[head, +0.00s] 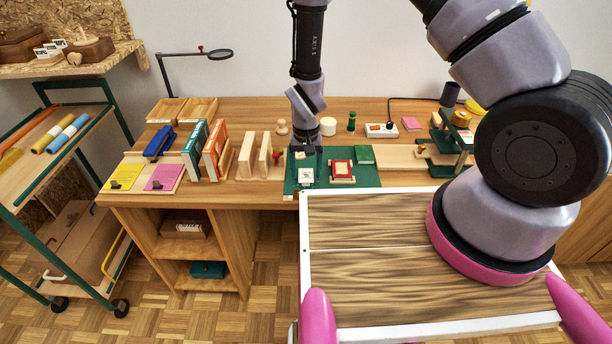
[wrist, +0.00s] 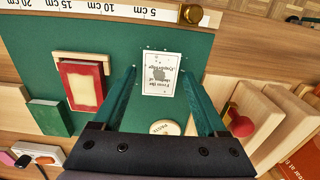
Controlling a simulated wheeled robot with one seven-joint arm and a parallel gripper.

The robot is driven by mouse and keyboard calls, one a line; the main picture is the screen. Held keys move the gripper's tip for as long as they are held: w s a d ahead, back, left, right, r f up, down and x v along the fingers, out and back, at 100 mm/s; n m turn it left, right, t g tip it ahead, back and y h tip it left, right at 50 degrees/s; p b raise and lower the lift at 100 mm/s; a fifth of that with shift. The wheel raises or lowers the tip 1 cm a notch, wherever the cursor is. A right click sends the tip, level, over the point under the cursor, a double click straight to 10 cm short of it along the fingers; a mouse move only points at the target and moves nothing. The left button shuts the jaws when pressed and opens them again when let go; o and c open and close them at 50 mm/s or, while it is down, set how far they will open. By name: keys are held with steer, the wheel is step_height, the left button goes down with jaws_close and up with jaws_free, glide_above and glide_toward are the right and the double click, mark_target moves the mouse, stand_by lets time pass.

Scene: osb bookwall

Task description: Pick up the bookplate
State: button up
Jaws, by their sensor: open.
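The bookplate (wrist: 161,75) is a small white card with dark print and a grey figure. It lies flat on the green cutting mat (wrist: 190,45); in the head view it shows as a pale card (head: 307,177) near the mat's front left. My gripper (wrist: 158,69) is open and empty, its two green fingers on either side of the card in the wrist view. I cannot tell how high the fingertips are above it. In the head view my arm comes down over the back left of the mat, and the fingertips are hard to make out.
A red book (wrist: 82,85) in a wooden holder and a green book (wrist: 50,117) are on the mat. A pale oval paste label (wrist: 165,128) lies behind the card. A red knob (wrist: 240,126) stands beside the mat, near wooden book stands (head: 247,157). A ruler (wrist: 125,10) runs along the front.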

mark_target(306, 175)
steer(key=c, duration=0.9)
steer(key=shift+o, duration=0.2)
step_height(306, 175, up, 8)
stand_by(0.4)
stand_by(0.4)
